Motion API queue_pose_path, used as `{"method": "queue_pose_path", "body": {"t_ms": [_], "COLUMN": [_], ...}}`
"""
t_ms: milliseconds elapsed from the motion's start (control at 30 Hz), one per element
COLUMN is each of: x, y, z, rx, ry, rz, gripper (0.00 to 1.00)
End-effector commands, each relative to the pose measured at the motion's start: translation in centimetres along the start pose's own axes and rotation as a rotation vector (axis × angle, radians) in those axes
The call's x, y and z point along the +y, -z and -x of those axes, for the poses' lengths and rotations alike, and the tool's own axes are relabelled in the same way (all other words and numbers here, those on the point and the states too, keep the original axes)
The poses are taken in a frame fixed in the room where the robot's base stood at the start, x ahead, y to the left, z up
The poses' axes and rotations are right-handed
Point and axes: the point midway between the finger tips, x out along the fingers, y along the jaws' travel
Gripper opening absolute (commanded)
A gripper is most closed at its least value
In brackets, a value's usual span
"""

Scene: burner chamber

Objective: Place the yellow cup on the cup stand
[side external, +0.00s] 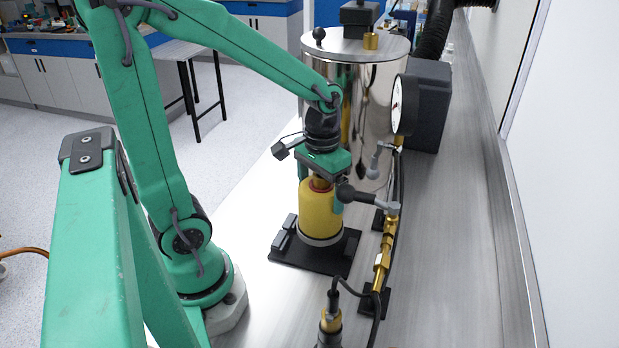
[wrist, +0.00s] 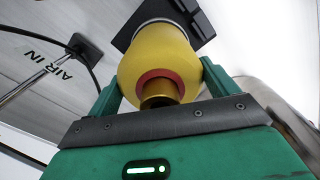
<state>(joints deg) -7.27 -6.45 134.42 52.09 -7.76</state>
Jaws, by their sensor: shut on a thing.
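The yellow cup (side external: 321,213) is upright at the black cup stand (side external: 290,257) in the side view. Its lower end meets a light ring on the stand's dark base; whether its full weight rests there I cannot tell. My gripper (side external: 320,188) comes down from above and is shut on the cup's upper part. In the wrist view the yellow cup (wrist: 157,62) sits between the two green fingers of my gripper (wrist: 160,82). A red ring and a brass-coloured neck show at its near end, and the black stand (wrist: 190,15) lies beyond it.
A shiny metal cylinder (side external: 375,75) stands close behind the cup. A round gauge (side external: 404,104), brass pipe fittings (side external: 383,262) and a grey-handled valve (side external: 376,198) are close on the right. A brass-tipped cable connector (side external: 331,318) stands in front. The metal bench (side external: 450,250) is clear farther right.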

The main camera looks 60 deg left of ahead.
Motion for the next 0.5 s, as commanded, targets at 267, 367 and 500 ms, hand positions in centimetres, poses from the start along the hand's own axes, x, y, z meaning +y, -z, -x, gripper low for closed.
{"method": "queue_pose_path", "body": {"t_ms": [267, 367, 500], "x": [0.0, 0.0, 0.0], "y": [0.1, 0.1, 0.0], "z": [-0.5, -0.9, -2.1], "rx": [0.004, 0.003, 0.001], "ry": [-0.001, 0.000, 0.000], "rz": [0.000, 0.000, 0.000], "gripper": [0.15, 0.15, 0.15]}}
